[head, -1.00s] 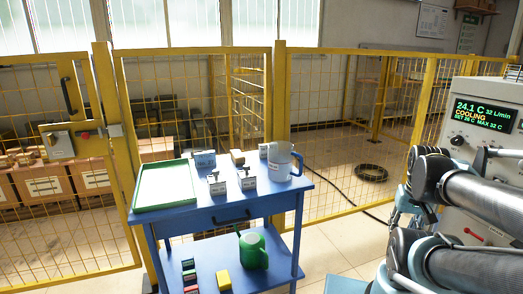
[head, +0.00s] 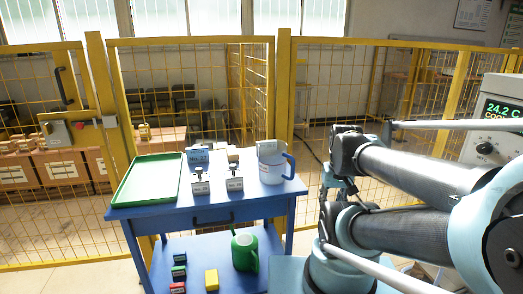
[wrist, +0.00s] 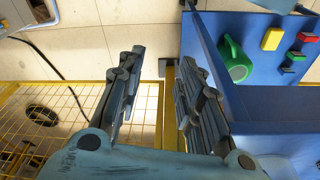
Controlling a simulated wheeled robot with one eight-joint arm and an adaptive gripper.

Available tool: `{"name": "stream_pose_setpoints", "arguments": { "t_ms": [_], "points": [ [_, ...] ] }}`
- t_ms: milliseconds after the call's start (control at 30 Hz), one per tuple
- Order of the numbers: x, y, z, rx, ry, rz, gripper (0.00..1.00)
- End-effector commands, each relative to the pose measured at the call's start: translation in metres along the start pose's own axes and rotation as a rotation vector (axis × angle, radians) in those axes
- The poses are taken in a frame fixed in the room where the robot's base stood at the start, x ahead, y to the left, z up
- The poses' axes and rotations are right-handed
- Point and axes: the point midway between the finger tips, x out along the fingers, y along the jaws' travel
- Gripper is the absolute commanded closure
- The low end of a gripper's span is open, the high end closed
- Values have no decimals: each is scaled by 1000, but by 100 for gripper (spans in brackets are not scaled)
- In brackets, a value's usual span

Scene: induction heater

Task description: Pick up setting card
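On the blue table (head: 253,209) stand two small white labelled pieces with dark tops, a left one (head: 200,188) and a right one (head: 234,184). A pale flat piece (head: 266,147) stands upright at the rim of the blue-grey mug (head: 271,170); I cannot tell whether it is in or behind the mug. The label text is too small to read, so I cannot tell which piece is the setting card. My gripper (wrist: 158,75) is open and empty in the wrist view, above the floor beside the blue table. None of the white pieces shows there.
A green tray (head: 147,181) lies at the table's left, a blue-grey box (head: 197,157) at its back. A yellow mesh fence (head: 200,42) stands behind; the heater panel (head: 490,135) is at right.

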Motion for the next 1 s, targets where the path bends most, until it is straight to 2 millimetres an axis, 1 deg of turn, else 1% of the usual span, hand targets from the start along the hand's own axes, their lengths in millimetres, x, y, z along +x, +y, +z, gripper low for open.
{"name": "stream_pose_setpoints", "arguments": {
  "t_ms": [133,167,200,267,367,467,567,700,767,800,867,1000],
  "points": [
    [0,0,0,0,0,0,67],
    [0,0,0,0,0,0,64],
    [0,0,0,-1,0,0,58],
    [-7,-1,6,-8,10,-1,58],
    [-17,-3,-2,-52,7,-6,58],
    [-34,-12,-22,-144,-2,-17,58],
    [-57,-19,-47,-271,-14,-34,58],
    [-89,-32,-88,-467,-28,-60,58],
    [-101,-38,-106,-553,-33,-73,58],
    [-108,-43,-118,-608,-36,-82,58],
    [-119,-50,-136,-693,-40,-95,58],
    [-141,-68,-178,-890,-47,-127,58]
  ]
}}
